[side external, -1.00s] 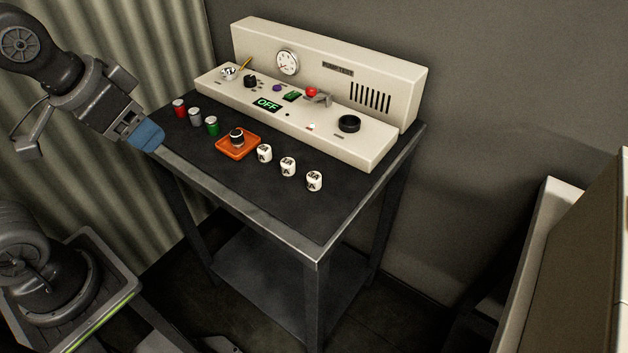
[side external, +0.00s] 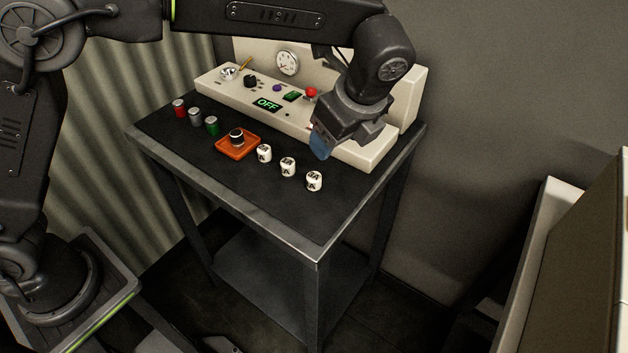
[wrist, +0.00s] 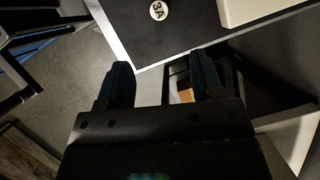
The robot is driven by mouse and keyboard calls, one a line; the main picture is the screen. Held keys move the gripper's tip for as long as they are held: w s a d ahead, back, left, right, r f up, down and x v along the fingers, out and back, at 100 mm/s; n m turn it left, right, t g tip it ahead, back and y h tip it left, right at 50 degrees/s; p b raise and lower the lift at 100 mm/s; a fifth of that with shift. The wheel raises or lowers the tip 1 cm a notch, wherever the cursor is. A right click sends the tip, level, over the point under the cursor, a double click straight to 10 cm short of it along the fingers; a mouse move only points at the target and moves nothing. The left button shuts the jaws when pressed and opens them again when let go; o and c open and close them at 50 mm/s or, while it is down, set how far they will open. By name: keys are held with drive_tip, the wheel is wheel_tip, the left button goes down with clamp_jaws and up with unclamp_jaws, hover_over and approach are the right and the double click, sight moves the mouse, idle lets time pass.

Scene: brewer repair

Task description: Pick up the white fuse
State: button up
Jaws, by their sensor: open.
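Three white fuses with black lettering stand in a row on the dark table top, at left (side external: 264,154), middle (side external: 288,167) and right (side external: 314,181). The wrist view shows one white fuse marked 3A (wrist: 158,11) at its top edge. My gripper (side external: 321,147) hangs above the table's right part, just above and behind the right fuse in the side view. In the wrist view my gripper (wrist: 162,78) has its two dark blue fingers apart with nothing between them. The fuse lies beyond the fingertips.
The cream console (side external: 232,92) with an OFF display stands along the back, partly hidden by my arm. Red (side external: 179,108), grey (side external: 195,116) and green (side external: 212,126) cylinders stand at left. An orange tray (side external: 227,153) holds a black round part. The table's front edge is clear.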

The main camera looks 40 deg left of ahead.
hover_over(314, 175)
drive_tip(key=d, duration=0.3)
drive_tip(key=f, duration=0.8)
drive_tip(key=shift+s, duration=0.35)
drive_tip(key=x, duration=0.2)
drive_tip(key=a+x, duration=0.1)
drive_tip(key=x, duration=0.1)
drive_tip(key=shift+f, duration=0.1)
drive_tip(key=shift+a+f, duration=0.2)
drive_tip(key=shift+f, duration=0.3)
drive_tip(key=shift+c, duration=0.3)
drive_tip(key=c, duration=0.9)
